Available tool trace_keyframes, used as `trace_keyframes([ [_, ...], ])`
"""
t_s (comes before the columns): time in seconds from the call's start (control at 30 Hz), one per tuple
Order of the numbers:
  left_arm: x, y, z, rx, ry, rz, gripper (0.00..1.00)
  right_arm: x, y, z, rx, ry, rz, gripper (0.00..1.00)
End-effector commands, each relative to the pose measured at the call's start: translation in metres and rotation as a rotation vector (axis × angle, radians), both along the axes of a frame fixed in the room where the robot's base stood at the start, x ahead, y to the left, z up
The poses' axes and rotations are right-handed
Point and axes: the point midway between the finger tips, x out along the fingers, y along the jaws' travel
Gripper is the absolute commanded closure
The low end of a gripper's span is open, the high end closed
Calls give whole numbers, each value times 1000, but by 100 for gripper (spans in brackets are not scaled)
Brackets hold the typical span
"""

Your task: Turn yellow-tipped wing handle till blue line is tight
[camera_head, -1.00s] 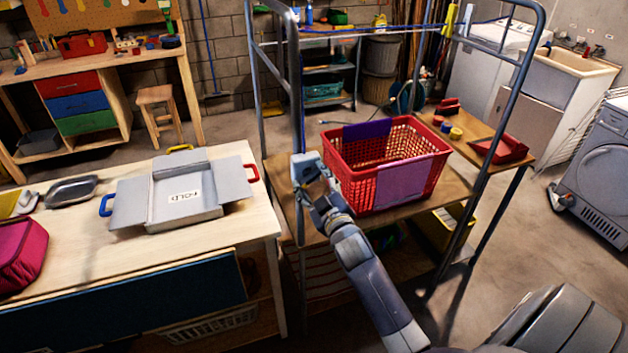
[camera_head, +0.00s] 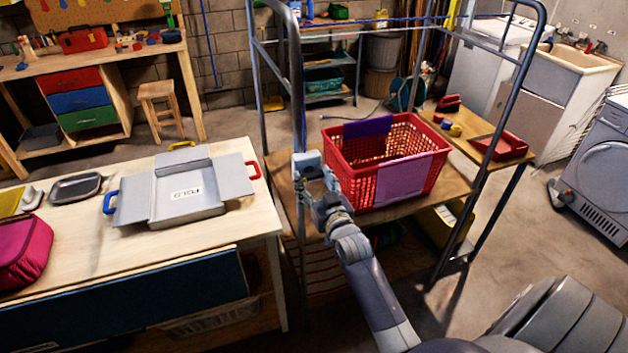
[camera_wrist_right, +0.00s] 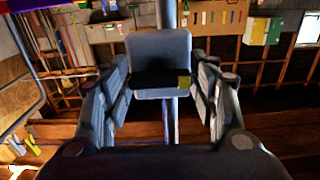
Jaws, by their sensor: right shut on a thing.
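The wing handle (camera_wrist_right: 155,80) is a short black bar with a yellow tip at its right end in the right wrist view. It lies level across the front of a pale grey-blue box (camera_wrist_right: 158,48). The box is on the left post of the metal rack in the head view (camera_head: 307,163). My right gripper (camera_head: 324,175) is at the box, with its fingers on both sides of the handle, shut on it. The handle is too small to make out in the head view. The blue line (camera_head: 375,25) runs across the rack's upper part. My left gripper is out of view.
A red basket (camera_head: 345,165) with purple panels stands on the rack's wooden shelf (camera_head: 400,208), close right of my right gripper. A bench (camera_head: 235,222) with a grey folding board (camera_head: 190,206) is at left. Rack posts stand around the basket.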

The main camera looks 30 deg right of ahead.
Motion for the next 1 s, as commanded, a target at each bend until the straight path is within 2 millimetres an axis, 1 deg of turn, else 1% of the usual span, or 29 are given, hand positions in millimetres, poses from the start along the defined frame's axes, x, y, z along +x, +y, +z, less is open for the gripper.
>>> trace_keyframes([
  [0.43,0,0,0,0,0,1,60,0,0,-1,8,0,0,69],
  [0.47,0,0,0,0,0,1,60,0,0,-1,8,0,0,38],
  [0.5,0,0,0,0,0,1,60,0,0,-1,8,0,0,29],
  [0.53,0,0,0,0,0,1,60,0,0,-1,8,0,0,25],
  [0.87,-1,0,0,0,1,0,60,0,0,-1,8,-1,0,25],
  [1.0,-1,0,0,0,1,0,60,-8,2,-2,8,0,0,25],
])
